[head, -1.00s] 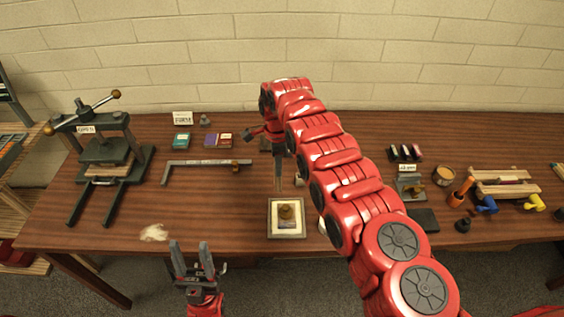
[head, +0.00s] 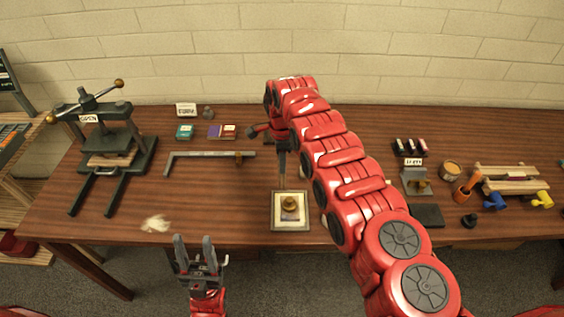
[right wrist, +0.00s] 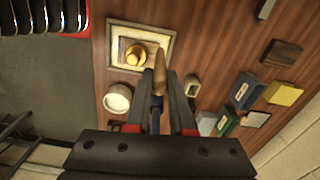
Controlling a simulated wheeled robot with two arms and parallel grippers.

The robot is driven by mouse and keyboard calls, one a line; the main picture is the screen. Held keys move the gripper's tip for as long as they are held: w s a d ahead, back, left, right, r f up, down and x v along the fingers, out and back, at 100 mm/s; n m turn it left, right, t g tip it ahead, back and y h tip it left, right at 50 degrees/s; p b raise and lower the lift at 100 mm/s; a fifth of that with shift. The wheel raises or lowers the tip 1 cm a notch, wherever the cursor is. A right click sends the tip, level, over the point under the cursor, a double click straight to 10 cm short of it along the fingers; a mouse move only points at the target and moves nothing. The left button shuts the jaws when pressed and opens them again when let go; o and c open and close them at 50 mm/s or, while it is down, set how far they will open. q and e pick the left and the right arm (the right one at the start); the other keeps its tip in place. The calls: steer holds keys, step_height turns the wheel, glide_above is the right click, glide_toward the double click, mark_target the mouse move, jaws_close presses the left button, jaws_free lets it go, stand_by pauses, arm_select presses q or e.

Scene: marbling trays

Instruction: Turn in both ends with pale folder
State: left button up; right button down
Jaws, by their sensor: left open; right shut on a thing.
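A framed board (head: 274,222) lies near the table's front edge with a pale sheet and a darker piece on it. A round brass weight (head: 290,203) stands on it; both also show in the right wrist view, the weight (right wrist: 134,53) inside the frame (right wrist: 112,30). My right gripper (head: 282,150) is above the table behind the board. It is shut on a tan, pointed tool (right wrist: 159,72) that looks like the folder; its tip is near the board's edge in the wrist view, contact unclear. My left gripper (head: 194,240) is open and empty in front of the table edge.
A press (head: 118,142) stands at the left. A metal square (head: 205,154) lies mid-table, with small coloured boxes (head: 222,131) behind it. A dark pad (head: 427,215), an orange-handled tool (head: 463,190) and a wooden rack (head: 510,172) are right. Front-left table is mostly clear, with pale scraps (head: 156,223).

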steer(key=shift+f+b, duration=1.3)
steer(key=shift+f, duration=0.65)
steer(key=shift+d+r+p, duration=0.15)
steer(key=shift+d+p, duration=0.2)
steer(key=shift+p, duration=0.45)
steer(key=shift+d, duration=0.1)
stand_by(0.3)
